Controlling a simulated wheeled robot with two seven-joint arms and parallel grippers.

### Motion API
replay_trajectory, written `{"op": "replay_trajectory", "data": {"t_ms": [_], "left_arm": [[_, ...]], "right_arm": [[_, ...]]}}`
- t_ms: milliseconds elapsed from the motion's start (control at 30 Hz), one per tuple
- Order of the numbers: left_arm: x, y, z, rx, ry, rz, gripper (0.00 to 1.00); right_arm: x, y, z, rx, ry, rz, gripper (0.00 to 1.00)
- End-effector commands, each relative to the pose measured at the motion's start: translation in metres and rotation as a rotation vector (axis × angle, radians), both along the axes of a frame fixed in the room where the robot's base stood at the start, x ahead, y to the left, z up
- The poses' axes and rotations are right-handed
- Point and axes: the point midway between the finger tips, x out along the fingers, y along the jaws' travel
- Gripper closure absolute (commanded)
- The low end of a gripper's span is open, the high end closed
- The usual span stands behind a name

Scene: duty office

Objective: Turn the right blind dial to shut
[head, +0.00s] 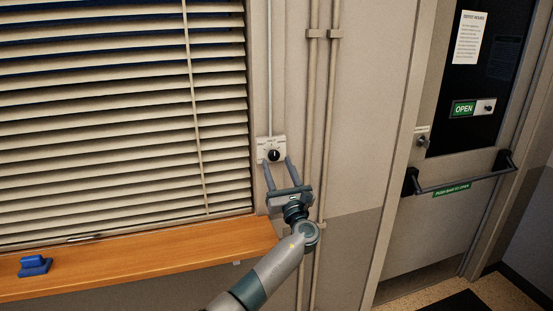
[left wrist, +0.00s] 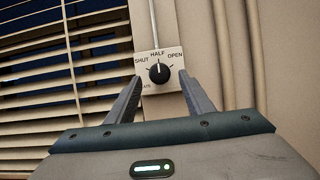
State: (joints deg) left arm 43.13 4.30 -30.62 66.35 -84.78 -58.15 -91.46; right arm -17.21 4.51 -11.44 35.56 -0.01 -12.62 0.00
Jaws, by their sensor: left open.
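The blind dial (head: 274,155) is a black knob on a pale square plate on the wall, right of the window blind (head: 120,120). In the left wrist view the dial (left wrist: 159,73) has the labels SHUT at left, HALF at top and OPEN at right. Its white mark points up, about at HALF. My left gripper (head: 276,162) is open, its fingers pointing up at the plate, one on either side of the dial. In the left wrist view the fingertips (left wrist: 158,76) flank the knob with gaps. The blind's slats are partly tilted, with dark gaps between them. My right gripper is not in view.
A wooden sill (head: 130,262) runs under the window, with a blue object (head: 34,265) on it. Vertical pipes (head: 322,110) run up the wall just right of the dial. A door with a push bar (head: 460,185) and an OPEN sign (head: 463,110) is further right.

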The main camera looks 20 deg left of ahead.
Motion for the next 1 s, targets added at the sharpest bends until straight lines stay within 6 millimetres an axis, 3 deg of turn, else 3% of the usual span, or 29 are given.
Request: {"op": "replay_trajectory", "data": {"t_ms": [200,567,733,1000], "left_arm": [[0.012,0.009,0.006,0.000,0.001,0.000,0.52],[0.014,0.010,0.007,0.000,0.000,0.000,0.52],[0.014,0.010,0.007,0.000,0.000,0.000,0.93],[0.014,0.009,0.006,-0.006,-0.004,0.000,0.93]], "right_arm": [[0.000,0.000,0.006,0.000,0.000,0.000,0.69],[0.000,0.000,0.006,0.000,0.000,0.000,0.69],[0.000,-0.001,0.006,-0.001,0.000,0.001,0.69],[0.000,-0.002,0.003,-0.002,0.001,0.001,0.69]]}}
